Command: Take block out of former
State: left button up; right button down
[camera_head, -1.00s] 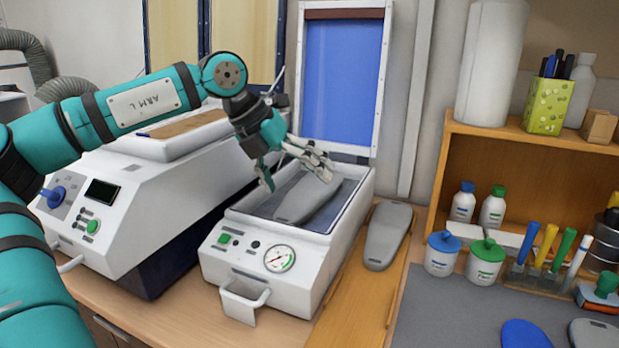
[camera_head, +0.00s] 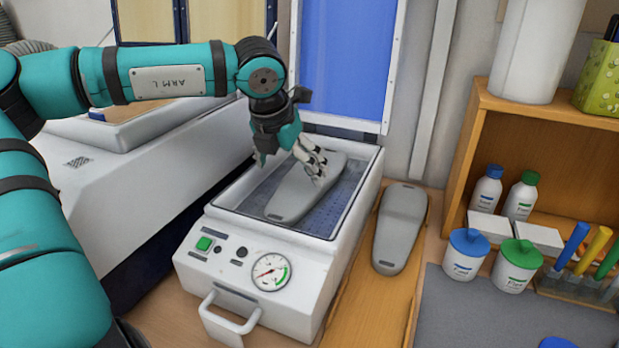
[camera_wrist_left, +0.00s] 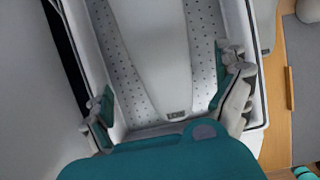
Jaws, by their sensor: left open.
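The former (camera_head: 262,230) is a white box with its lid, framing a blue sheet (camera_head: 345,62), standing open at the back. A grey insole-shaped block (camera_head: 292,196) lies on the perforated bed inside it. My left gripper (camera_head: 292,165) is over the far part of the block and hides some of it. In the left wrist view the open fingers (camera_wrist_left: 170,95) stand on either side of the block (camera_wrist_left: 158,50), apart from it. A small dark label shows at the block's end there. My right gripper is not in view.
A second grey block (camera_head: 400,228) lies on a wooden board right of the former. A large white machine (camera_head: 150,190) stands to the left. Blue- and green-capped pots (camera_head: 467,254) and a wooden shelf (camera_head: 470,150) are at the right, by a grey mat (camera_head: 480,315).

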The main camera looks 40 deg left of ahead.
aim_at(299, 186)
pick_arm(q)
jog(key=shift+x, duration=1.15)
jog(key=shift+w+p+x, duration=0.2)
jog(key=shift+p+x, duration=0.2)
jog(key=shift+x, duration=0.85)
jog(key=shift+w+p+x, duration=0.25)
jog(key=shift+p+x, duration=0.1)
jog(key=shift+x, duration=0.95)
jog(key=shift+a+r, duration=0.1)
jog(key=shift+r, duration=0.1)
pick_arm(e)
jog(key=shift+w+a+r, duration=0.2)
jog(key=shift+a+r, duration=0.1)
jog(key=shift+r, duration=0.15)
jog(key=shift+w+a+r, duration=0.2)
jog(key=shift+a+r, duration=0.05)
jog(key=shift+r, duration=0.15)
pick_arm(q)
jog(key=shift+c, duration=0.4)
jog(key=c, duration=1.4)
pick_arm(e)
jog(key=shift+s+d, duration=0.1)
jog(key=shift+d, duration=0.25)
